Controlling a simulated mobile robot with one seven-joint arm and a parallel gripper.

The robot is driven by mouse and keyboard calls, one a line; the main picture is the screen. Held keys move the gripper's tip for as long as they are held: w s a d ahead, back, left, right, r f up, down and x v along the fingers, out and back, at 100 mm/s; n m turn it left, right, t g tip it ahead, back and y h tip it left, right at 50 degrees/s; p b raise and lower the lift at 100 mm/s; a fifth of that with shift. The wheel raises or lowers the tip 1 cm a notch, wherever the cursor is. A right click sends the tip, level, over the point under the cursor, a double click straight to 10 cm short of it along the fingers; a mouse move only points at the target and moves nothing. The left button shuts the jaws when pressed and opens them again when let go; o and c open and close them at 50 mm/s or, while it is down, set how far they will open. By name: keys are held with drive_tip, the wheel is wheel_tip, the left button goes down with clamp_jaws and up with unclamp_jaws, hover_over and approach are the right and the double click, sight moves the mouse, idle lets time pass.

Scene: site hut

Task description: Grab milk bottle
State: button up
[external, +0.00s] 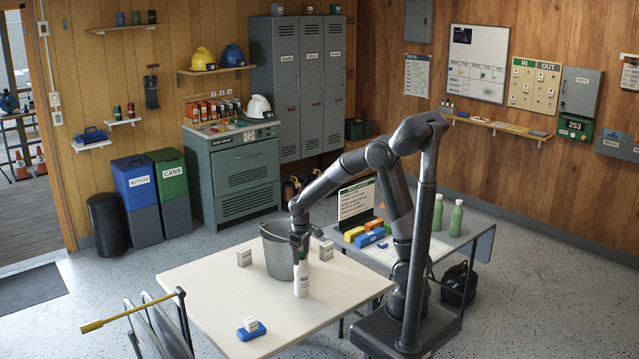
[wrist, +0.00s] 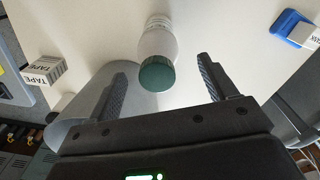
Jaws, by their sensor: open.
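My gripper (external: 300,243) points down right above the bottle. In the wrist view my gripper (wrist: 162,66) is open, with one finger on each side of the cap and a gap to both. The cap is hard to make out in the external view.
The bucket (wrist: 82,135) is close beside the left finger. White tape boxes (external: 244,258) (external: 326,251) stand on either side of the bucket. A blue item with a white box (external: 251,329) lies at the table's front. The table's left part is clear.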

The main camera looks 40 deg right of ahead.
sight(301, 263)
wheel_tip(301, 263, down, 5)
drive_tip(key=shift+w+d+f, duration=0.1)
drive_tip(key=shift+w, duration=0.05)
drive_tip(key=c, duration=1.6)
drive_tip(key=shift+c, duration=0.2)
